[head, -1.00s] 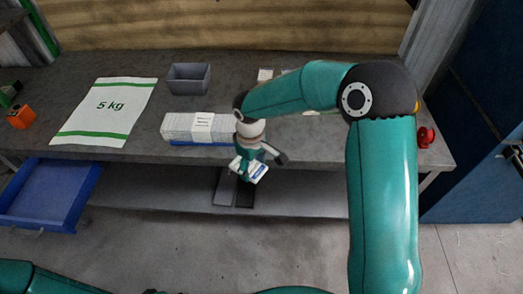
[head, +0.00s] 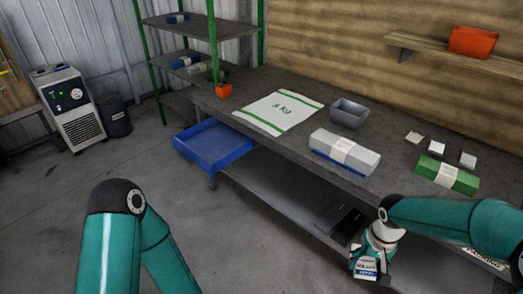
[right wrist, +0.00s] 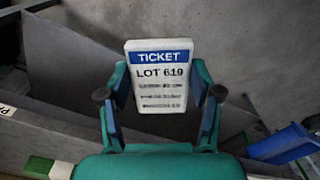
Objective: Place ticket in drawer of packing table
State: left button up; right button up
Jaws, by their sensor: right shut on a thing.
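My right gripper (head: 372,258) is shut on the ticket, a white card with a blue "TICKET" band and "LOT 619". The ticket (head: 366,267) hangs in front of the packing table's front edge in the head view. In the right wrist view the ticket (right wrist: 160,85) stands between the two fingers of the gripper (right wrist: 160,100). The blue drawer (head: 213,148) is pulled out at the left end of the packing table (head: 262,88), and looks empty. It lies well left of the ticket. In the right wrist view a blue part, likely the drawer (right wrist: 285,143), shows at right. My left gripper is out of view.
A lower shelf (head: 285,190) runs beneath. The floor in front of the drawer is clear.

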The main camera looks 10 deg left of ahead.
aim_at(211, 148)
jog(key=u, duration=0.3)
jog(key=i, duration=0.4)
jog(key=u, duration=0.8)
jog(key=i, duration=1.2)
jog(key=u, duration=0.45)
jog(key=i, duration=1.05)
jog(key=z, duration=0.35)
